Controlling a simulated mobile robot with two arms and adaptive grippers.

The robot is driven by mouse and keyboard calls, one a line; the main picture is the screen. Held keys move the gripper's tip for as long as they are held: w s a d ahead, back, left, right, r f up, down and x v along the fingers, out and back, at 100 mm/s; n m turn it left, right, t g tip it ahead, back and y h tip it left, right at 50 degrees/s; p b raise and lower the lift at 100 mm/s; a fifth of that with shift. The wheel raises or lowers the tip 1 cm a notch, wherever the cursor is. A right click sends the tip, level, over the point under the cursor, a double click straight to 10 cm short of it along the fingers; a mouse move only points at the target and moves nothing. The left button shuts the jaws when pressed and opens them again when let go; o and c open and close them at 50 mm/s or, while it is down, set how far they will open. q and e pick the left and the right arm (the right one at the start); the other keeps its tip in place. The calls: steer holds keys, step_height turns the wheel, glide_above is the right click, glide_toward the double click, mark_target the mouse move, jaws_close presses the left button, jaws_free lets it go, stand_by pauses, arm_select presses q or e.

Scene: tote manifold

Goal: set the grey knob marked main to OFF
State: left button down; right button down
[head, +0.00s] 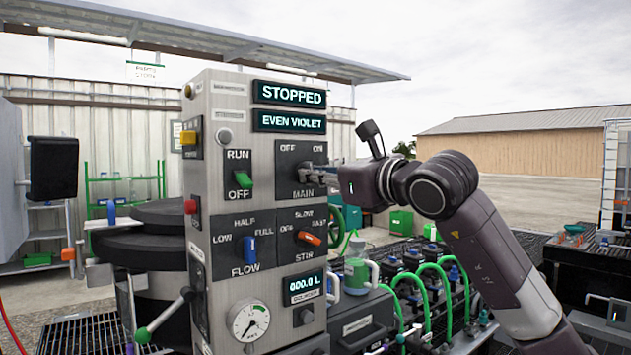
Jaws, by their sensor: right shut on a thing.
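The grey main knob (303,175) is on the right half of the control panel (226,100), on a dark plate with OFF at upper left, ON at upper right and MAIN below. My right gripper (314,176) reaches in from the right and is shut on this knob. The fingers cover most of the knob, so I cannot tell which way its pointer faces. The upper screen (289,94) reads STOPPED and the lower screen (289,121) reads EVEN VIOLET. My left gripper is not in view.
A green RUN/OFF switch (243,180) is left of the main knob. A blue flow knob (250,250) and an orange stir knob (310,238) are below. A yellow button (188,138) and a red button (191,206) are on the panel's left side. Green hoses (447,290) stand at lower right.

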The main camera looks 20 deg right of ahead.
steer(key=shift+n+b, duration=0.35)
steer(key=shift+n, duration=1.85)
steer(key=c, duration=2)
jaws_free()
steer(key=v, duration=1.2)
steer(key=shift+r, duration=0.1)
